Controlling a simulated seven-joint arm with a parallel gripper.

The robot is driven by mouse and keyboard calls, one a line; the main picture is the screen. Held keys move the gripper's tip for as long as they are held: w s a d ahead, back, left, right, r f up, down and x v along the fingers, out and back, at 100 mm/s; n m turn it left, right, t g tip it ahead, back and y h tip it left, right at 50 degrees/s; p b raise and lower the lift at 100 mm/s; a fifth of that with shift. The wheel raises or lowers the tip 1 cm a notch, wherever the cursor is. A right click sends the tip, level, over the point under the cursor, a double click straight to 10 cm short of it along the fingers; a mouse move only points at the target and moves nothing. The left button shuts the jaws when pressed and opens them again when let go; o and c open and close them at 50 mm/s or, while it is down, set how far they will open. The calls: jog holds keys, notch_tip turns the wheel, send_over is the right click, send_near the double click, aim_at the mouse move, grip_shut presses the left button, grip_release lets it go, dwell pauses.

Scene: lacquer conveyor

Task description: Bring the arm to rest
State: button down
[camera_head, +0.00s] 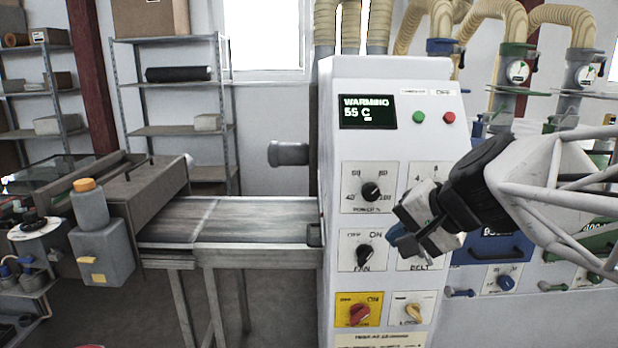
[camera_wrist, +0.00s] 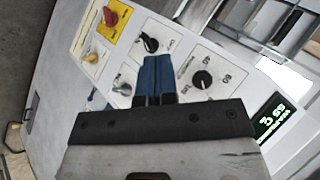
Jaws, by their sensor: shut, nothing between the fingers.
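My gripper (camera_head: 397,241) is in front of the white control panel (camera_head: 345,139), over the right-hand column of knobs. Its blue fingers (camera_wrist: 157,78) are closed together and hold nothing. I cannot tell how far the fingertips are from the panel. My arm reaches in from the right and hides part of the belt knob plate and the plate above it. The display (camera_head: 367,112) reads "WARMING" and 55 C. The power knob (camera_head: 371,191), fan knob (camera_head: 364,254), red switch (camera_head: 359,314) and lower right yellow knob (camera_head: 413,313) are uncovered.
A conveyor belt (camera_head: 240,222) runs left from the panel cabinet. Blue and green machine units with hoses (camera_head: 515,73) stand behind my arm. Shelves (camera_head: 175,131) line the back wall.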

jog(key=s+d+f+n+g+h, duration=0.4)
jog(key=s+f+n+h, duration=0.2)
jog(key=s+f, duration=0.7)
jog(key=shift+s+f, duration=0.25)
jog(key=shift+s, duration=0.2)
